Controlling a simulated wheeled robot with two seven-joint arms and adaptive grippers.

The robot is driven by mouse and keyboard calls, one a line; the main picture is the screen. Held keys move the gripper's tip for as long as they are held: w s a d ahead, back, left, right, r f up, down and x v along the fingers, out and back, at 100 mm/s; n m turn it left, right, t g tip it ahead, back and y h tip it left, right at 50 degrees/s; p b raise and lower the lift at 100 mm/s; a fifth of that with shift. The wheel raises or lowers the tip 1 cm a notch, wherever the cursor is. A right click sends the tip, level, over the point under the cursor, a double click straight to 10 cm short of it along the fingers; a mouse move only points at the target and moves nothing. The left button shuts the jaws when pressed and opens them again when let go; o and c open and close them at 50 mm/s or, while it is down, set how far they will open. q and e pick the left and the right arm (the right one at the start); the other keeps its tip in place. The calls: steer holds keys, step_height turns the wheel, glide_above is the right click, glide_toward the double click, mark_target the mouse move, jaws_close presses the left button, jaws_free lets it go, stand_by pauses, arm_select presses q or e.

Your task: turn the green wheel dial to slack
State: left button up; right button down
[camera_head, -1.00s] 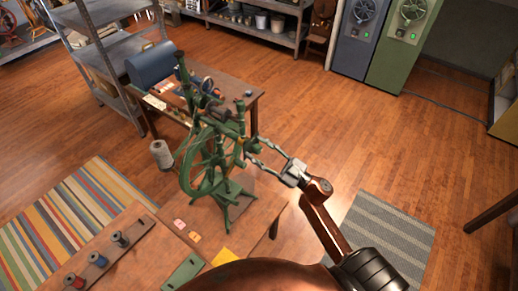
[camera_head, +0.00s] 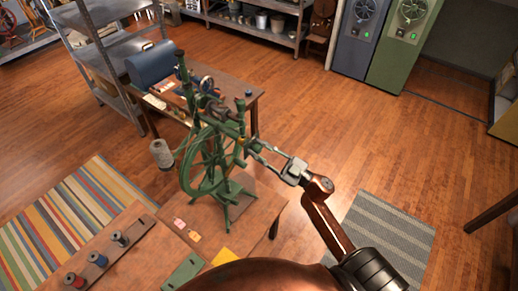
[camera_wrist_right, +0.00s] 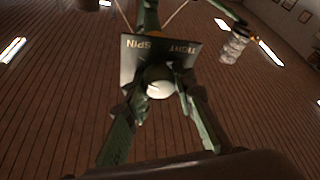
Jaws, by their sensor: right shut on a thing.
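The green spinning wheel (camera_head: 187,175) stands upright on a wooden table. In the right wrist view, a round dial with a pale cap (camera_wrist_right: 159,83) sits in front of a dark label plate (camera_wrist_right: 130,62). The words SPIN and TIGHT show upside down on the plate; no slack mark is readable. My right gripper (camera_head: 251,146) reaches in from the right and is shut on the dial at the wheel's right side. In the wrist view its two fingers (camera_wrist_right: 159,103) flank the dial. In the head view the gripper largely hides the dial. My left gripper is not in view.
Spools on a wooden rack (camera_head: 97,259) and small cards (camera_head: 187,230) lie on the near table. A cone of yarn (camera_head: 161,153) stands left of the wheel. Open floor lies to the right.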

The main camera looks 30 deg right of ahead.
steer(key=n+g, duration=0.1)
steer(key=n, duration=0.3)
steer(key=n+g+y+b, duration=0.1)
steer(key=n, duration=0.2)
steer(key=shift+n+g+y, duration=0.3)
steer(key=shift+n+g, duration=0.1)
steer(key=n+g, duration=0.1)
steer(key=n, duration=0.2)
steer(key=n+g, duration=0.1)
steer(key=n, duration=0.2)
steer(key=shift+n+g+h, duration=0.3)
steer(key=shift+g+h, duration=0.1)
steer(key=n+h, duration=0.1)
steer(key=n, duration=0.1)
steer(key=n+g, duration=0.1)
steer(key=n, duration=0.1)
steer(key=shift+n+h, duration=0.3)
steer(key=shift+h, duration=0.1)
steer(key=n+h+p, duration=0.2)
steer(key=n, duration=0.2)
steer(key=shift+f, duration=0.1)
steer(key=c, duration=1.6)
jaws_free()
